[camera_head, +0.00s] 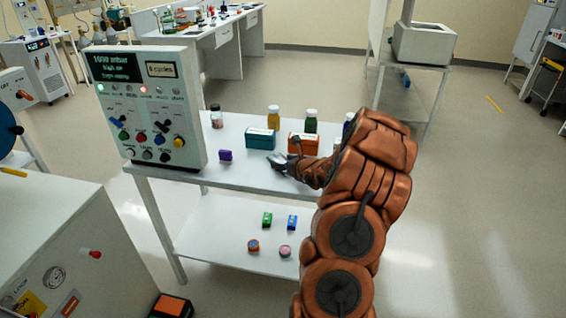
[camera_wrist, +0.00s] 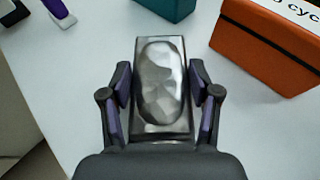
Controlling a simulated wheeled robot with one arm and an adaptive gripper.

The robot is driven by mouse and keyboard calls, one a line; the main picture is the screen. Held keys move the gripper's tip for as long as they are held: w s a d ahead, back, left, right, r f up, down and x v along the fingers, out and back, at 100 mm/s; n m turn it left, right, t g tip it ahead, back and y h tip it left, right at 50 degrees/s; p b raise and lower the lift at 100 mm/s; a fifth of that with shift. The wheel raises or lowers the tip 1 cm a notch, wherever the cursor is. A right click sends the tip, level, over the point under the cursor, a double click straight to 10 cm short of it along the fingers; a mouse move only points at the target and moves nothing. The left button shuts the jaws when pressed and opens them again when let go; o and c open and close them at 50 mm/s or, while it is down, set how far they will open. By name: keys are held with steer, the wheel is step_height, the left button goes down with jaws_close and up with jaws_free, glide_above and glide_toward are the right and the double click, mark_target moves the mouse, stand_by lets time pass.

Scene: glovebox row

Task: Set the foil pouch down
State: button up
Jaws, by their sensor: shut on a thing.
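The foil pouch (camera_wrist: 160,88) is a shiny silver packet, seen between the two fingers of my gripper (camera_wrist: 160,95) in the wrist view. The fingers press on its left and right sides. In the head view the pouch (camera_head: 277,160) is small, at the end of my gripper (camera_head: 287,165), over the front part of the white table's top shelf (camera_head: 240,178). Whether the pouch touches the table surface cannot be told.
A teal box (camera_head: 261,138) and an orange box (camera_head: 303,144) stand just behind the pouch. A purple item (camera_head: 225,155) lies to the left, beside the control panel (camera_head: 150,105). Several bottles stand further back. Small items lie on the lower shelf (camera_head: 225,225).

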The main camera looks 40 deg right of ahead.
steer(key=shift+f, duration=0.1)
steer(key=o, duration=1.2)
steer(key=shift+s+r, duration=0.1)
steer(key=shift+r, duration=0.1)
steer(key=b+v, duration=0.2)
steer(key=v, duration=0.9)
steer(key=shift+s+a+r, duration=0.1)
steer(key=shift+s+r, duration=0.1)
steer(key=shift+s, duration=0.15)
